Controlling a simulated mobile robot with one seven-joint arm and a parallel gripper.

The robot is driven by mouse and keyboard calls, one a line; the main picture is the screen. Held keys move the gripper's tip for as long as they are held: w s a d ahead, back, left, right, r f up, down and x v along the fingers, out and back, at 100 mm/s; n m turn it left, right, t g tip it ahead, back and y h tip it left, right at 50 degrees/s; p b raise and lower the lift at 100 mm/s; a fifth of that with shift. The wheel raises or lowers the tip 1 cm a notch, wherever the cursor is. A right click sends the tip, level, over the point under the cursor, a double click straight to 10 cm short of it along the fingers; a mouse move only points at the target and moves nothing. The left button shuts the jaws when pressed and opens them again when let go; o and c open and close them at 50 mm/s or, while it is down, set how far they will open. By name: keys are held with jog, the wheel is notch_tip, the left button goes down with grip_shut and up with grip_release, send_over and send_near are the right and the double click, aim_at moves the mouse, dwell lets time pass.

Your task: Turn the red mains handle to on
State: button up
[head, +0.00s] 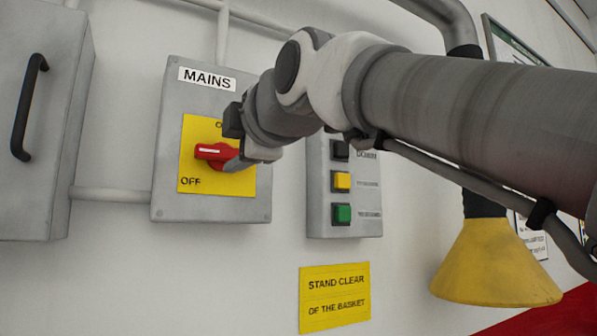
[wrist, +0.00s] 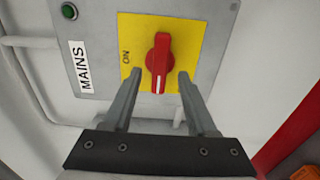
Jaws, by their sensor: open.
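The red mains handle (head: 213,152) sits on a yellow plate (head: 187,158) on the grey MAINS box (head: 242,207). Its white mark points left in the head view, and the handle lies level, with OFF below left and ON above, partly hidden by my gripper (head: 234,143). In the wrist view the red handle (wrist: 159,62) stands upright in the picture, white mark at the bottom, ON to its left. My gripper (wrist: 158,75) is open, one finger on each side of the handle. A gap shows on both sides, so neither finger appears to touch it.
Right of the box is a button panel (head: 345,226) with black, yellow and green buttons. A grey cabinet (head: 45,190) with a black handle stands at left. A yellow sign (head: 334,296) hangs below, and a yellow cone-shaped thing (head: 495,265) is at right.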

aim_at(227, 153)
jog(key=shift+x, duration=1.55)
jog(key=shift+d, duration=0.1)
grip_shut()
